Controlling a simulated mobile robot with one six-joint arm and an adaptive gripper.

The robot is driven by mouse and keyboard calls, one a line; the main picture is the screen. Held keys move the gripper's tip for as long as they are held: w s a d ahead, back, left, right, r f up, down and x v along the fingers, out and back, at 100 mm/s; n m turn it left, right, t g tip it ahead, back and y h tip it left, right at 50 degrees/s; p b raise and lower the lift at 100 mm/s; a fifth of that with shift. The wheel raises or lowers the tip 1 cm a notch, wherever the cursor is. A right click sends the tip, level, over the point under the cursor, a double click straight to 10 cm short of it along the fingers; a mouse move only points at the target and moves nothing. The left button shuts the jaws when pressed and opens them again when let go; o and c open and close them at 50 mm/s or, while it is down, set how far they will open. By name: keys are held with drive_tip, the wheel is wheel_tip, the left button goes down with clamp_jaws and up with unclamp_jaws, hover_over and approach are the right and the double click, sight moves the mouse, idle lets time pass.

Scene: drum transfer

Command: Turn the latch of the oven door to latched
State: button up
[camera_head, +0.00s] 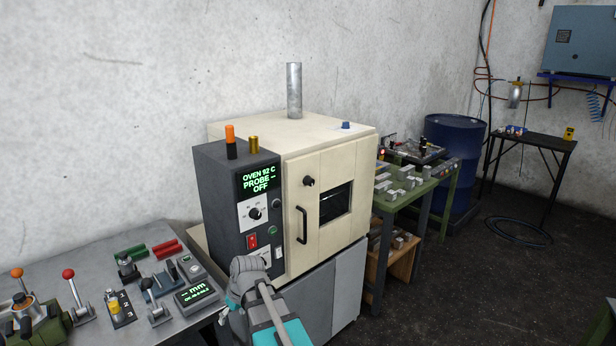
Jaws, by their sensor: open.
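The oven (255,133) is a cream box on a grey cabinet, with a dark control panel on its left side. Its cream door (335,245) looks shut, flush with the front, and has a small dark window (335,203). A black vertical handle (302,225) is on the door's left part. Above it is a small black knob (309,181), which looks like the latch; its turn position is too small to tell. My grey and teal arm rises from the bottom edge, in front of the lower control panel, left of and below the handle. My gripper's fingers cannot be made out.
A bench (90,265) with levers and gauges stands at the left. A green table (407,200) with metal blocks is right of the oven, with a blue drum (455,150) behind it. A metal pipe rises from the oven top. The floor at the right is mostly clear.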

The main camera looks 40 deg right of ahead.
drive_tip(key=w+d+r+n+t+y+p, duration=0.1)
drive_tip(key=w+d+r+t+p, duration=0.1)
drive_tip(key=w+d+r, duration=0.3)
drive_tip(key=w+d+r+t+p, duration=0.1)
drive_tip(key=w+d+r+p, duration=0.15)
drive_tip(key=d, duration=0.35)
drive_tip(key=t+h+p, duration=0.4)
drive_tip(key=t+p, duration=0.4)
drive_tip(key=p, duration=0.1)
approach(312, 182)
drive_tip(key=v, duration=0.3)
drive_tip(key=shift+s+r, duration=0.15)
drive_tip(key=b+x, duration=0.4)
drive_tip(key=x, duration=0.9)
drive_tip(key=shift+w+f+b, duration=0.25)
drive_tip(key=shift+w+b, duration=0.1)
drive_tip(key=shift+b, duration=0.05)
